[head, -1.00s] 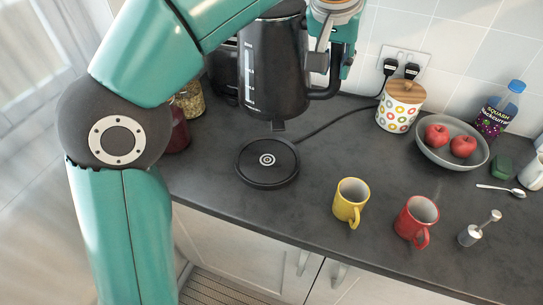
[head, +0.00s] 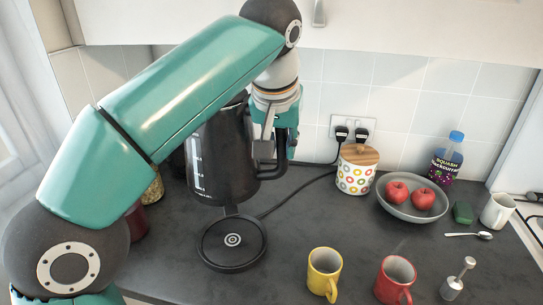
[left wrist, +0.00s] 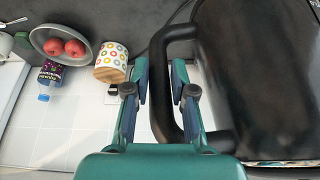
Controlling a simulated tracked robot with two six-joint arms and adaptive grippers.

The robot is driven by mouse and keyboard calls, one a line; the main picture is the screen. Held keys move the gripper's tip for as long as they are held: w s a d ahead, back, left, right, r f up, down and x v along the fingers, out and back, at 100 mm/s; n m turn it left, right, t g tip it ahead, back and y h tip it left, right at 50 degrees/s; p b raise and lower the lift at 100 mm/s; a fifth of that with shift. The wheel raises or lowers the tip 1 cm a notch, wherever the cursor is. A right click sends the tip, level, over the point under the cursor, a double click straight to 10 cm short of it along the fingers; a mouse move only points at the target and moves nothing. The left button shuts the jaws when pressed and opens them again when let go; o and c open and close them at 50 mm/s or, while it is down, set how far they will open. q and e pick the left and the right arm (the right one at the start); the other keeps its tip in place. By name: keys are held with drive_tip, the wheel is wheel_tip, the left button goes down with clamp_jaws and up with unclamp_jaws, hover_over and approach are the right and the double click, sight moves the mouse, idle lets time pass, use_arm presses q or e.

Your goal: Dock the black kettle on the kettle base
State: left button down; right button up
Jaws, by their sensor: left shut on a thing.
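The black kettle (head: 222,155) hangs upright in my left gripper (head: 275,150), which is shut on its handle. In the left wrist view the kettle's handle (left wrist: 163,98) lies between the two fingers of the gripper (left wrist: 160,85), and the dark body (left wrist: 265,80) fills the right side. The round black kettle base (head: 212,250) lies flat on the counter, with a pale ringed connector at its centre. The kettle's bottom appears just above and behind the base's far rim. The exact gap is hard to tell. My right gripper is not in view.
A cord runs from the base to wall plugs (head: 341,133). A spotted canister (head: 356,178), a grey bowl (head: 412,210) with apples, and a squash bottle (head: 447,158) stand to the right. Yellow (head: 323,272) and red (head: 394,280) mugs stand right of the base. Jars stand left of the kettle.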

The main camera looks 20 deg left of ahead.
use_arm(q)
wheel_tip(320, 180, down, 18)
drive_tip(key=b, duration=0.4)
drive_tip(key=shift+a+f, duration=0.1)
drive_tip(key=shift+f, duration=0.05)
drive_tip(key=shift+f+b, duration=0.15)
drive_tip(key=shift+b, duration=0.25)
drive_tip(key=c, duration=1)
unclamp_jaws()
